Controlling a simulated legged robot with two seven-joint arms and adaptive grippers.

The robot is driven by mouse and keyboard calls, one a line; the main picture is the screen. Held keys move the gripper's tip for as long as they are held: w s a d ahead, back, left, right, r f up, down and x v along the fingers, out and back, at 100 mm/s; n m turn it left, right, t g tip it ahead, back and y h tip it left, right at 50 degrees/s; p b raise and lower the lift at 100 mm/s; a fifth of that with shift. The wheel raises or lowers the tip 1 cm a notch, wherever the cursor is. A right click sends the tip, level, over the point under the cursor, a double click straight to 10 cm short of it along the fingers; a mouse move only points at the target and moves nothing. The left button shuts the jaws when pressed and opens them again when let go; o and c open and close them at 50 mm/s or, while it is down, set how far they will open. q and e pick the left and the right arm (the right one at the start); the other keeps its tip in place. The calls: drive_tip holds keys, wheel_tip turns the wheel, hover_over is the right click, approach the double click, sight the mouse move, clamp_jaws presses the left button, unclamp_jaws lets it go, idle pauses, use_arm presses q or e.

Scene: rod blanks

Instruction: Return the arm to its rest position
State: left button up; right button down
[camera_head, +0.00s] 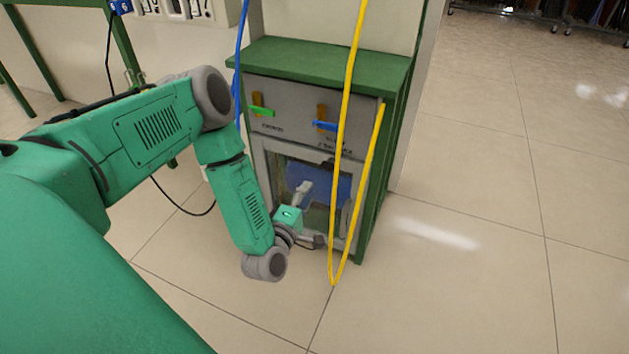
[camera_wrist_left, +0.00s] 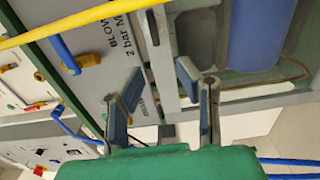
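My left arm (camera_head: 150,130) is green and grey and reaches in from the left, bent down at the elbow. My left gripper (camera_head: 312,216) is in front of the window of a grey-fronted cabinet (camera_head: 285,103). In the left wrist view the two fingers of this gripper (camera_wrist_left: 161,82) stand apart with nothing between them. Whether the fingers touch the cabinet cannot be told. A blue object (camera_wrist_left: 262,35) shows behind the cabinet's window, beyond the fingers. My right gripper is in neither view.
A yellow hose (camera_head: 348,90) hangs in a loop in front of the cabinet, just right of the gripper. A blue hose (camera_head: 239,60) runs down the left side. The cabinet has a green handle (camera_head: 262,112) and a blue handle (camera_head: 325,126). Tiled floor (camera_head: 470,190) is clear at right.

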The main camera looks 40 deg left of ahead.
use_arm(q)
drive_tip(key=shift+v, duration=1)
